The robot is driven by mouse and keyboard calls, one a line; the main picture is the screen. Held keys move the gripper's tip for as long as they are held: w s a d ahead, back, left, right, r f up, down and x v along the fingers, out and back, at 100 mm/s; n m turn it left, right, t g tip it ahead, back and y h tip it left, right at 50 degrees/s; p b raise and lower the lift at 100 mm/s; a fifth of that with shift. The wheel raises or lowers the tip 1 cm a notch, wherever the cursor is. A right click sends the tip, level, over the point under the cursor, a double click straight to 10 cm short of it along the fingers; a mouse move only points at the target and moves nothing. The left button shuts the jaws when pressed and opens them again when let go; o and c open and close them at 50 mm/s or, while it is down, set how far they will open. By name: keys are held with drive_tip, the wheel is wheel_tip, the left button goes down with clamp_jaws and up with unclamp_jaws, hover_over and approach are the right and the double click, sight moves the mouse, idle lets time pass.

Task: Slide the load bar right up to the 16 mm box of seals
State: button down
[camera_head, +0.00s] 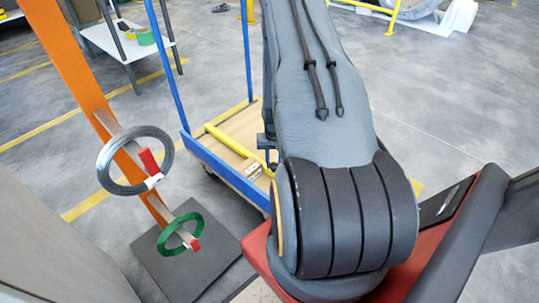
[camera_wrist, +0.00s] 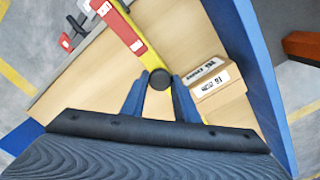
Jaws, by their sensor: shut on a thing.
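The load bar (camera_wrist: 125,32) is yellow and lies on the cart's wooden deck, running from the upper left to the middle of the wrist view; it also shows in the head view (camera_head: 232,144). The 16 mm box of seals (camera_wrist: 215,80) is tan with white labels and stands just right of the bar's near end. My right finger is between that end and the box. The head view shows the box (camera_head: 252,172) in part; my arm hides the gripper there.
The cart's blue edge (camera_wrist: 252,75) runs along the right of the wrist view, close to the box. A red and white piece (camera_wrist: 100,8) sits by the bar's far part. An orange post (camera_head: 75,60) with wire coils (camera_head: 112,180) stands left of the cart.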

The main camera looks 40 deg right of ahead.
drive_tip(key=shift+w+a, duration=0.15)
drive_tip(key=shift+a, duration=0.2)
drive_tip(key=c, duration=1.5)
unclamp_jaws()
drive_tip(key=shift+o, duration=0.6)
drive_tip(key=shift+r, duration=0.1)
wheel_tip(320, 180, up, 8)
drive_tip(key=shift+f+p, duration=0.15)
drive_tip(key=shift+p, duration=0.5)
